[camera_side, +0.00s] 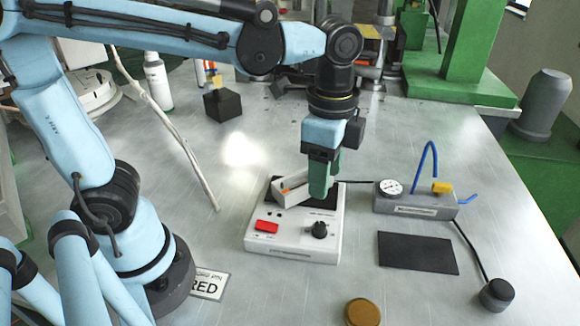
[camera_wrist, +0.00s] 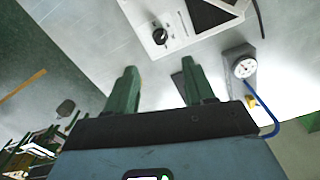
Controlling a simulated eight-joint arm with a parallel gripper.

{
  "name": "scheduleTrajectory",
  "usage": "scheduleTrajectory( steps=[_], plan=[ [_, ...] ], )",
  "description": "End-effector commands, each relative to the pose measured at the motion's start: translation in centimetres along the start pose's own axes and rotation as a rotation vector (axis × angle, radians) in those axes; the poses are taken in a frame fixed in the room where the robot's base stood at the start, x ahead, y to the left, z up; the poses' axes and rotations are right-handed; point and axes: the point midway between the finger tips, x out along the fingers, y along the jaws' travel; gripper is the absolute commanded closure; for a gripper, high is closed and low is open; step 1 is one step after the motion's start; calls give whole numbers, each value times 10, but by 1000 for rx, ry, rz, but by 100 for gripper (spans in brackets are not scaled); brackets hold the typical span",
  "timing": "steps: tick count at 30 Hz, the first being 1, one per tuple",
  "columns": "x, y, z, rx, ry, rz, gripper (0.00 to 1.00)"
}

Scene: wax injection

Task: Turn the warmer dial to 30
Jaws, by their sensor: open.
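The warmer (camera_side: 292,245) is a white box with a dark top plate, on the metal table. Its black dial (camera_side: 319,230) sits on the front right of the panel, right of a red switch (camera_side: 266,226). In the wrist view the dial (camera_wrist: 160,36) shows above the gap between my fingertips, apart from them. My gripper (camera_side: 321,192) has green fingers pointing down over the warmer's back right part, behind the dial. It also shows in the wrist view (camera_wrist: 158,80), open with nothing between its fingers. The dial's scale marks are too small to read.
A pale block with an orange mark (camera_side: 291,191) lies on the warmer's plate, left of my fingers. Right of the warmer are a grey gauge unit (camera_side: 410,203) with a blue hose, a black mat (camera_side: 418,253) and a black knob (camera_side: 496,294). A brass disc (camera_side: 362,312) lies in front.

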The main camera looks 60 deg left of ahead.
Motion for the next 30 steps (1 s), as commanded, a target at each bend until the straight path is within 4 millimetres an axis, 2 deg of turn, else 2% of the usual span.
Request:
scheduleTrajectory(
  steps=[18, 24, 30],
  plan=[
    [82, -1, 0, -4, 4, -3, 47],
    [102, -1, 0, -4, 4, -3, 47],
    [111, -1, 0, -4, 5, -3, 47]
  ],
)
